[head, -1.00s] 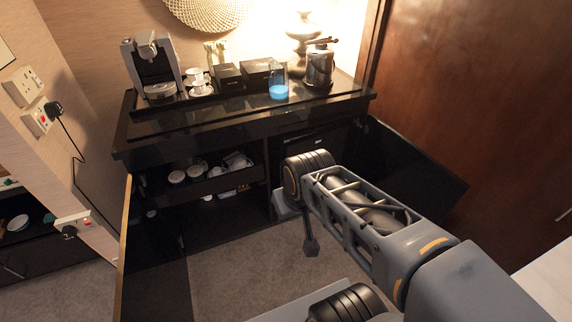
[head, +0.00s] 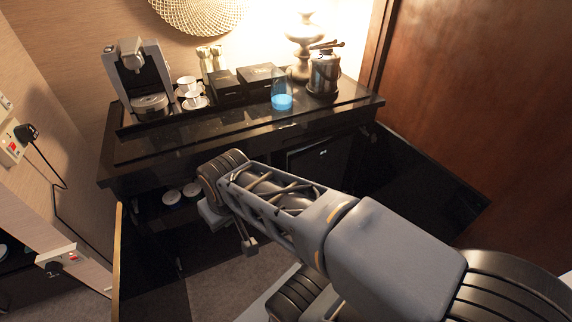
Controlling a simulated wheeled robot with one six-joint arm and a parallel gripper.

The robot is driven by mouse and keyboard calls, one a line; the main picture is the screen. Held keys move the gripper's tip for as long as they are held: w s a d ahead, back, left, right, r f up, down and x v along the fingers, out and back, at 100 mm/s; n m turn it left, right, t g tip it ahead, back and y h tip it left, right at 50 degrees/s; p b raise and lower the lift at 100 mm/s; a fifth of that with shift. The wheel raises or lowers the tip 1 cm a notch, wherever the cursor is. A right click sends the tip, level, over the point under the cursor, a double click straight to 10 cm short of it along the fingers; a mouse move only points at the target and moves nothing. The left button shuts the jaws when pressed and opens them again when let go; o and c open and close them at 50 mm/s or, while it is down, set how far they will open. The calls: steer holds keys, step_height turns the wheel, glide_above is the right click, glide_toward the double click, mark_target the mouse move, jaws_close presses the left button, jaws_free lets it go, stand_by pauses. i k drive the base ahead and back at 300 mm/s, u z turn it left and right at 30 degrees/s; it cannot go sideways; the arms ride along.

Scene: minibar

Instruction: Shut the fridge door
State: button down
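The black minibar cabinet (head: 150,160) stands against the wall. A dark fridge front (head: 318,160) with a pale edge and a small light mark shows in its right compartment, partly behind my arm. A dark door panel (head: 425,185) stands swung out at the cabinet's right side. I cannot tell whether this panel is the fridge's own door or a cabinet door. My gripper (head: 248,243) hangs in front of the cabinet, left of the fridge and apart from the right panel. Its fingers are too small and dark to read.
A left cabinet door (head: 150,260) also stands open. Cups (head: 172,197) sit on a shelf inside. On top are a coffee machine (head: 140,80), cups, black boxes, a blue-filled glass (head: 281,99), an ice bucket (head: 323,72) and a lamp (head: 305,40). Carpet (head: 225,280) shows below.

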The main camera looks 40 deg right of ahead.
mark_target(324, 163)
steer(key=z, duration=0.55)
steer(key=i, duration=0.85)
steer(key=z, duration=0.85)
